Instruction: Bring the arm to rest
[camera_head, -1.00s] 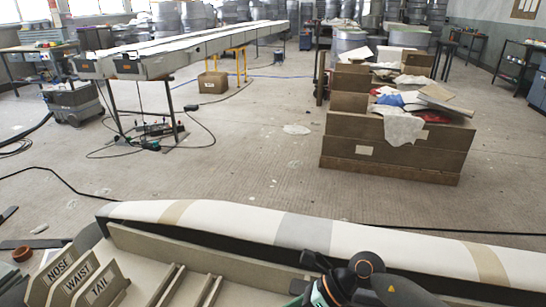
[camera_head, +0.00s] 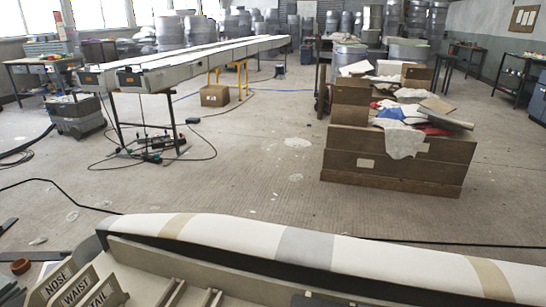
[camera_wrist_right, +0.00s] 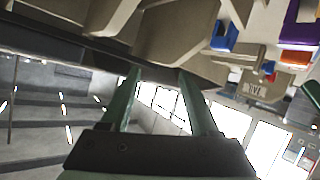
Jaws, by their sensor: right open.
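My right gripper (camera_wrist_right: 163,78) shows in the right wrist view. Its two green fingers stand apart with nothing held between them. Tan panels (camera_wrist_right: 170,35) and a dark edge lie close beyond the fingertips; I cannot tell whether they touch. Neither gripper shows in the head view, and my left gripper is in no view.
A long pale form with tan and grey bands (camera_head: 250,237) spans the front. Below it are labelled dividers (camera_head: 75,292). Beyond lie open floor, a wooden crate (camera_head: 395,160) and a long table (camera_head: 190,62). Coloured bins (camera_wrist_right: 222,36) show in the right wrist view.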

